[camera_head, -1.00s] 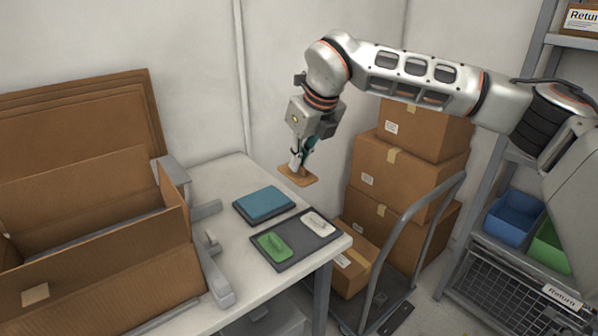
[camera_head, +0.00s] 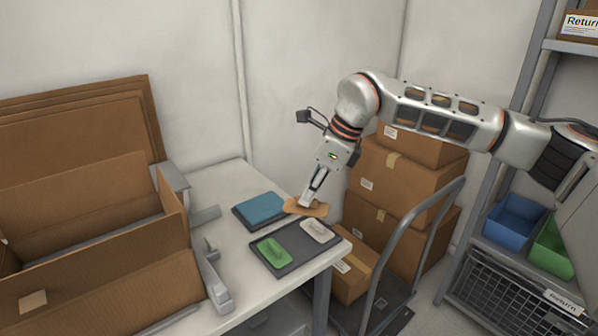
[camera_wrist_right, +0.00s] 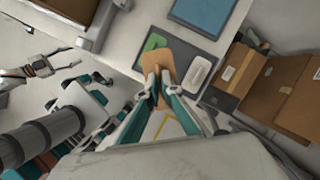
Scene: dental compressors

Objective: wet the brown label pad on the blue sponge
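The brown label pad (camera_head: 318,211) is in my right gripper (camera_head: 306,203), which is shut on its grip. The pad hangs over the table's right side, to the right of the blue sponge (camera_head: 261,207) and apart from it. The sponge lies on a dark tray (camera_head: 240,222). In the right wrist view the pad (camera_wrist_right: 168,68) shows between and beyond the fingers (camera_wrist_right: 158,92), with the sponge (camera_wrist_right: 203,12) at the top. My left gripper is outside the head view; a pale gripper-like part shows at the left of the wrist view, its finger state unclear.
A dark mat (camera_head: 291,255) holds a green pad (camera_head: 272,252) and a white pad (camera_head: 319,231) near the table's front right corner. An open carton (camera_head: 95,245) stands at left. A cart with stacked boxes (camera_head: 405,205) is right of the table (camera_head: 225,185).

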